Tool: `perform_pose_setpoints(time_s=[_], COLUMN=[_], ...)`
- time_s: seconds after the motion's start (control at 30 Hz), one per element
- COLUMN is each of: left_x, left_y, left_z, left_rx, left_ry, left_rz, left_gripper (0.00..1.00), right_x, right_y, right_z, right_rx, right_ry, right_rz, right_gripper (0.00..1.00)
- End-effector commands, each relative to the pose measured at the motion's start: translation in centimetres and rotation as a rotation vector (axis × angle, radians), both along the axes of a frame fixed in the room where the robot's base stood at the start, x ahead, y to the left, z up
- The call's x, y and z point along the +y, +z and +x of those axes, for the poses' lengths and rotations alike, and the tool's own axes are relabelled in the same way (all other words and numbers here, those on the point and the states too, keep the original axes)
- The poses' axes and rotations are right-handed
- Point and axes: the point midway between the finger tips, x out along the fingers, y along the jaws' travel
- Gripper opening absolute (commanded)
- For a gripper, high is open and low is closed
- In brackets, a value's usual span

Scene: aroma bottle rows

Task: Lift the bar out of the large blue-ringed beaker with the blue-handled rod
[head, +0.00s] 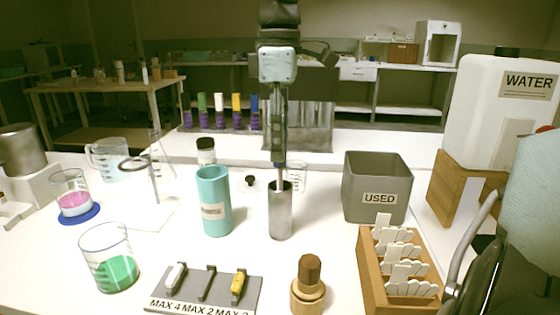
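The beaker with a blue ring (78,214) at its base stands at the left and holds pink liquid (75,203). I cannot make out a bar in it. A thin rod (280,176) stands upright in a steel cylinder (280,218) at the table's middle; its dark bluish handle (279,150) is at the gripper's tips. My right gripper (279,135) points straight down above the cylinder, seen edge-on. Whether its fingers are closed on the handle is unclear. My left gripper is out of view.
A green-liquid beaker (112,262), a labelled tray (205,290) and a wooden-topped bottle (308,285) stand in front. A teal cup (214,205) stands left of the cylinder, a grey USED bin (377,188) right. A ring stand (153,182) rises near the pink beaker.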

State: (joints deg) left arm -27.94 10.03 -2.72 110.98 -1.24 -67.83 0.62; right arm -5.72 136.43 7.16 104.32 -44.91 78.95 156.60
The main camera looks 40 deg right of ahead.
Motion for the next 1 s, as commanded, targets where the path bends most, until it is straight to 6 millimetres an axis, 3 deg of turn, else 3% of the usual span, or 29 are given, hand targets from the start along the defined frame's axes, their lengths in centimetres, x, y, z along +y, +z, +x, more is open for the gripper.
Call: perform_pose_setpoints(time_s=[0.03, 0.27, 0.67, 0.87, 1.0], left_x=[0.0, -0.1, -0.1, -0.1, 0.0], left_y=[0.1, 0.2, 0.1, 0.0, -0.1], left_z=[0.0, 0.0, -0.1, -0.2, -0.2], left_rx=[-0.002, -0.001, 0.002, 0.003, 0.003], left_ry=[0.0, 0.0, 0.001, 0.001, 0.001], left_rz=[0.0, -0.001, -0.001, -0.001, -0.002], left_gripper=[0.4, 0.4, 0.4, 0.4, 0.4], right_x=[0.0, 0.0, 0.0, 0.0, 0.0], right_y=[0.0, 0.0, 0.7, 3.3, 6.3], right_z=[0.0, 0.0, 0.0, 0.1, 0.1], right_rx=[0.0, 0.0, -0.001, -0.003, -0.004], right_ry=[0.0, 0.0, 0.0, -0.002, -0.002], right_rz=[0.0, 0.0, -0.001, -0.002, -0.003], right_gripper=[0.28, 0.0, 0.0, 0.0, 0.0])
